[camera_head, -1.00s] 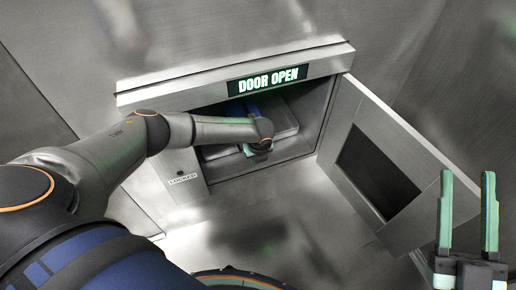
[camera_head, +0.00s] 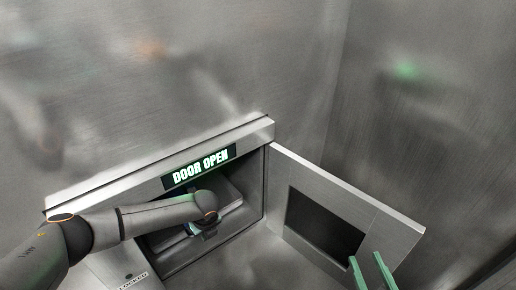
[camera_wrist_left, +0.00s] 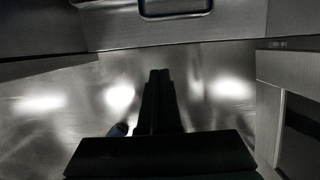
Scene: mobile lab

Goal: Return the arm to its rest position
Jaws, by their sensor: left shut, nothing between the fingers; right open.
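In the head view my left arm reaches across the front of a metal compartment (camera_head: 258,200), its wrist at the opening. Little of the left gripper (camera_head: 193,228) shows there. The left wrist view shows the left gripper (camera_wrist_left: 158,73) with its dark fingers together and nothing between them, pointing toward a bare metal surface. My right gripper (camera_head: 368,262) shows as two green fingers at the lower edge, apart and empty, in front of the compartment door (camera_head: 400,232). The rest of the right gripper is out of frame.
The door stands swung open to the right, with a dark window (camera_head: 325,225). A lit display (camera_head: 200,168) above the opening reads "DOOR OPEN". A label reading "LOCKED" (camera_head: 133,282) is below left. Brushed metal walls surround the compartment. A dark rounded frame (camera_wrist_left: 175,12) tops the left wrist view.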

